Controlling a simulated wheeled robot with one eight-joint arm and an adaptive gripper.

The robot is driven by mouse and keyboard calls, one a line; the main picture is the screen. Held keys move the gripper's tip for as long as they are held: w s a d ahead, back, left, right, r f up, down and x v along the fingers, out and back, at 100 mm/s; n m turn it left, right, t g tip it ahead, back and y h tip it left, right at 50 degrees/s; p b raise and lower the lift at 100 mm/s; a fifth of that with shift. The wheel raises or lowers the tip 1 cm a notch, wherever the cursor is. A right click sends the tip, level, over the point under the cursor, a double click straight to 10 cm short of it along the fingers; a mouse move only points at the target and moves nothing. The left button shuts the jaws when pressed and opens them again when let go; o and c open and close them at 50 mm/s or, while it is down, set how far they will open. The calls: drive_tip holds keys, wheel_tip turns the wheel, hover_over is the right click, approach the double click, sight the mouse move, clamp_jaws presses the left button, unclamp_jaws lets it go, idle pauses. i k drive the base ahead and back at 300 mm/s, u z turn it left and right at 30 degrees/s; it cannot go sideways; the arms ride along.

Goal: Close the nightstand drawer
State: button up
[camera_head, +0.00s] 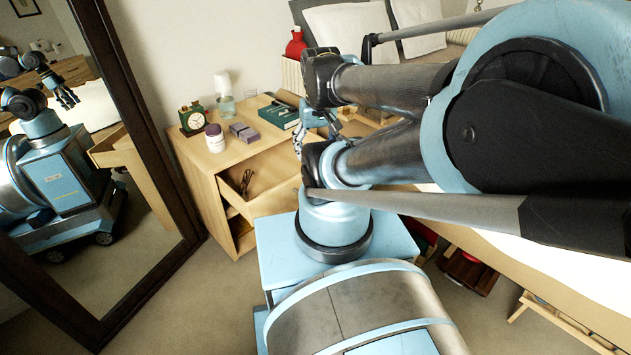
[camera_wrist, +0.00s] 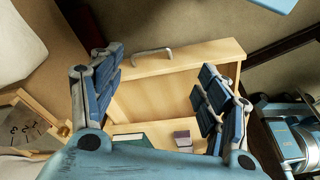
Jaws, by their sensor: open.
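The light wood nightstand (camera_head: 205,165) stands left of centre in the head view, beside the mirror. Its drawer (camera_head: 285,200) is pulled out, with a dark thin item lying inside. In the wrist view the drawer front (camera_wrist: 195,58) with its curved metal handle (camera_wrist: 152,53) shows beyond my fingers. My gripper (camera_head: 301,138) is partly hidden by my arm in the head view, near the nightstand's right side. In the wrist view my gripper (camera_wrist: 158,68) is open and empty, its fingers spread on either side of the drawer. Contact with the drawer cannot be told.
On the nightstand top are a green clock (camera_head: 192,118), a white jar (camera_head: 214,138), purple boxes (camera_head: 243,132), a green book (camera_head: 278,115) and a glass bottle (camera_head: 226,105). A dark-framed mirror (camera_head: 140,120) stands at left. A bed (camera_head: 560,255) lies at right.

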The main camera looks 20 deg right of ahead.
sight(276, 183)
drive_tip(key=u, duration=1.1)
drive_tip(key=k, duration=0.9)
drive_tip(key=z, duration=0.2)
